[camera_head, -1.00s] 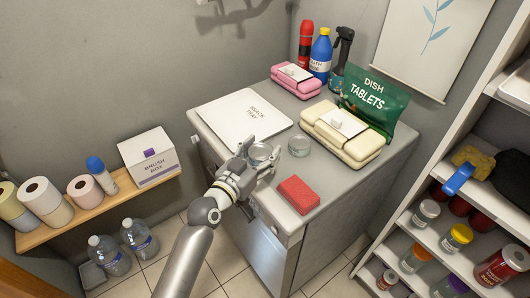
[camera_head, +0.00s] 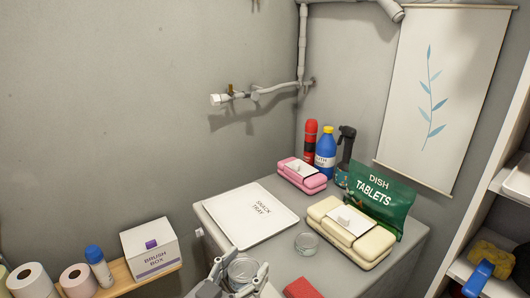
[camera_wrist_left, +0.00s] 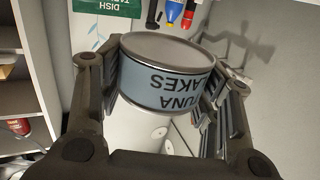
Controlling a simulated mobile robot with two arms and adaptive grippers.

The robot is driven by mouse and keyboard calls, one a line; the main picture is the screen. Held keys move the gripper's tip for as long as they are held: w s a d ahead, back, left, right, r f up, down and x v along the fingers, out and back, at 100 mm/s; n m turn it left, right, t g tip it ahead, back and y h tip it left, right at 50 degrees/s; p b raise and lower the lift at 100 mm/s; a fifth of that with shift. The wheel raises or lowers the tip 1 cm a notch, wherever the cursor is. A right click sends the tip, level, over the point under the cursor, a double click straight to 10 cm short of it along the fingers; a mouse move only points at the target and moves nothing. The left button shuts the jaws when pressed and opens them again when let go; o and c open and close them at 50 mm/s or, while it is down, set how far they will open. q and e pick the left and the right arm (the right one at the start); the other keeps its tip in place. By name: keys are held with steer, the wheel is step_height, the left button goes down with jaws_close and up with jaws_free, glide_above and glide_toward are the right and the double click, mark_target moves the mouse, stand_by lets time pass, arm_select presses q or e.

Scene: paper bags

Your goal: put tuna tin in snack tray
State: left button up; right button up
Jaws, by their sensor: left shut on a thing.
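My left gripper (camera_head: 238,281) is at the bottom of the head view, shut on the tuna tin (camera_head: 243,270). In the left wrist view the tin (camera_wrist_left: 165,88) sits between the fingers, with a blue-grey label reading "TUNA FLAKES" upside down. The snack tray (camera_head: 252,214) is a flat white tray lying on the grey cabinet top, beyond the gripper. The tin is in front of the tray's near edge and apart from it. The tray looks empty. My right gripper is not in view.
A small clear-looking round tin (camera_head: 307,242) stands right of the tray. A cream case (camera_head: 350,232), pink case (camera_head: 302,174), dish tablets bag (camera_head: 378,200), bottles (camera_head: 326,150) and a red block (camera_head: 300,288) share the cabinet top. A wall pipe (camera_head: 262,94) is above.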

arm_select(q)
steer(key=s+a+f+n+t+y, duration=0.1)
steer(key=s+a+f+n+y, duration=0.15)
steer(key=s+a+y, duration=0.35)
steer(key=s+a+f+n+t+y, duration=0.1)
steer(key=s+a+n+y, duration=0.25)
steer(key=s+a, duration=0.35)
steer(key=w+d+r+m+h, duration=0.1)
steer(key=w+d+m+h, duration=0.1)
steer(key=w+d+h, duration=0.1)
steer(key=w+d+r+m+g+h, duration=0.1)
steer(key=w+d+m+h, duration=0.1)
steer(key=w+d, duration=0.4)
steer(key=w+d+r+m+g+h, duration=0.1)
steer(key=w+d+m+h, duration=0.1)
steer(key=w+d+h, duration=0.2)
steer(key=shift+w+d+r+h, duration=0.15)
steer(key=shift+d+r+h, duration=0.05)
steer(key=shift+r+h, duration=0.15)
